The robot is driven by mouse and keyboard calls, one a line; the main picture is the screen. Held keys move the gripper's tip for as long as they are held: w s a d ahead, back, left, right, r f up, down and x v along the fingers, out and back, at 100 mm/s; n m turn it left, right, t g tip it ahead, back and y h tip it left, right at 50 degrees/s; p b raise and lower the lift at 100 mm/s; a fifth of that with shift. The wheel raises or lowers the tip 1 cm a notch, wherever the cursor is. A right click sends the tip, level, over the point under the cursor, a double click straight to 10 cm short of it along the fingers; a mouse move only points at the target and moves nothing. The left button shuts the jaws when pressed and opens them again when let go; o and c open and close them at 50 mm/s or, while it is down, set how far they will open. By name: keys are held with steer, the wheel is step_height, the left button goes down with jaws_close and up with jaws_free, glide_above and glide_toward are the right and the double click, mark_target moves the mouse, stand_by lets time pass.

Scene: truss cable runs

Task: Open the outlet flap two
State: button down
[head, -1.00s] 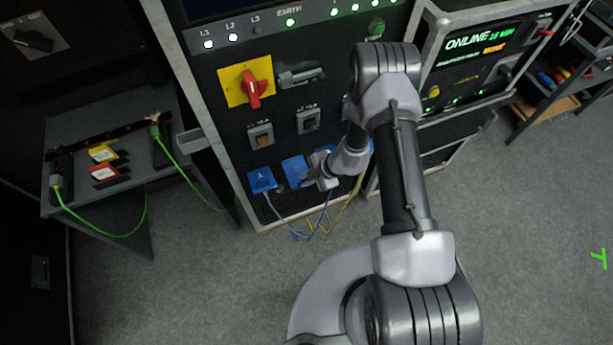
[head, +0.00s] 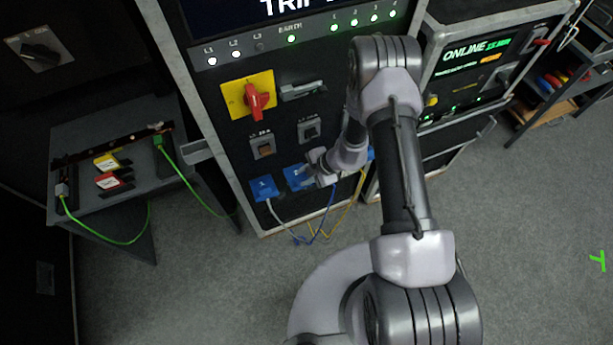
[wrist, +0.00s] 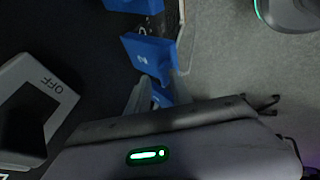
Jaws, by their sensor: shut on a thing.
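The blue outlet flap two (head: 297,178) is low on the front of the black power rack, right of the blue outlet one (head: 263,187). In the wrist view its blue face (wrist: 149,54) carries a pale mark that looks like a 2. My gripper (head: 316,170) is at the flap's right side. In the wrist view the fingers of my gripper (wrist: 158,94) straddle a small blue part beside that face and are shut on it; it seems to belong to the flap. My gripper and arm hide part of the outlet. I cannot tell how far the flap stands open.
Above are a red rotary switch (head: 256,100) on a yellow plate and two breakers, one here (head: 263,147). Grey, blue and yellow cables (head: 318,230) hang below the outlets. A side table (head: 115,200) with green cables stands left. Open floor lies in front.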

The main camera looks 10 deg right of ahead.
steer(key=shift+w+a+r, duration=0.15)
steer(key=shift+w+r, duration=0.05)
steer(key=shift+w, duration=0.45)
steer(key=c, duration=1.6)
jaws_free()
steer(key=shift+o, duration=0.7)
steer(key=shift+w+a+f, duration=0.2)
steer(key=shift+w+f, duration=0.1)
steer(key=shift+w, duration=0.05)
steer(key=shift+s+r, duration=0.15)
steer(key=shift+c, duration=0.5)
steer(key=shift+d, duration=0.1)
steer(key=p+v, duration=0.4)
steer(key=v, duration=1.3)
steer(key=shift+s, duration=0.4)
steer(key=shift+d, duration=0.15)
